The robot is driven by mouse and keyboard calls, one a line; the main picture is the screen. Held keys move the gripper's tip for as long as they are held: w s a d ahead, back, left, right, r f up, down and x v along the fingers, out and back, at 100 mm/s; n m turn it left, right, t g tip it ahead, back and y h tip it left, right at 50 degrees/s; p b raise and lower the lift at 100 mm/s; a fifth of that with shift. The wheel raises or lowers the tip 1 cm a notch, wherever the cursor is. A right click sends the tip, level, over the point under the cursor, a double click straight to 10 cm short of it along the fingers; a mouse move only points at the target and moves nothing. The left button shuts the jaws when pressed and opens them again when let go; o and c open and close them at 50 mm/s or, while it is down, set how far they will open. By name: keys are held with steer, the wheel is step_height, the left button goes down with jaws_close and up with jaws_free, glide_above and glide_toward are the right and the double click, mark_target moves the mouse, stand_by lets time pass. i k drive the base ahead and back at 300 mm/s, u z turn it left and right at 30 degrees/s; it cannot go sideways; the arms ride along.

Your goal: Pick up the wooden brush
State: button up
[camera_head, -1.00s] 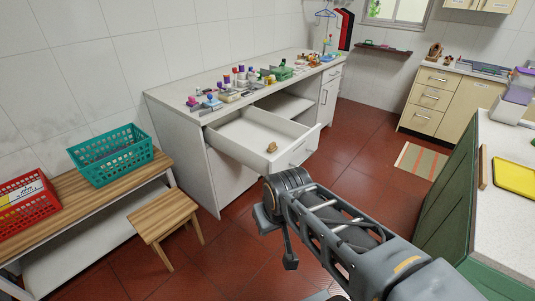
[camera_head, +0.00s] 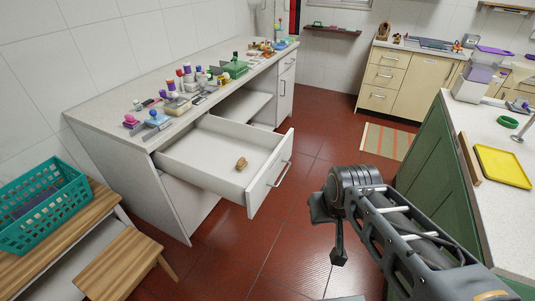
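A small brown wooden-looking piece (camera_head: 242,163), which may be the wooden brush, lies inside the open white drawer (camera_head: 197,158). It is too small to see bristles. My gripper (camera_head: 331,238) hangs over the red floor to the right of the drawer, apart from the drawer and the brown piece. Nothing shows in it, but its fingertips are too dark and small to tell whether they are open.
The white counter (camera_head: 95,105) above the drawer holds several bottles and small items. A wooden stool (camera_head: 120,262) and a teal basket (camera_head: 45,212) stand at left. A green cabinet (camera_head: 432,175) bounds the right. Red floor lies open between.

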mark_target(242, 163)
steer(key=z, duration=0.1)
steer(key=i, duration=0.75)
steer(key=u, duration=0.75)
steer(key=i, duration=0.5)
steer(key=u, duration=0.5)
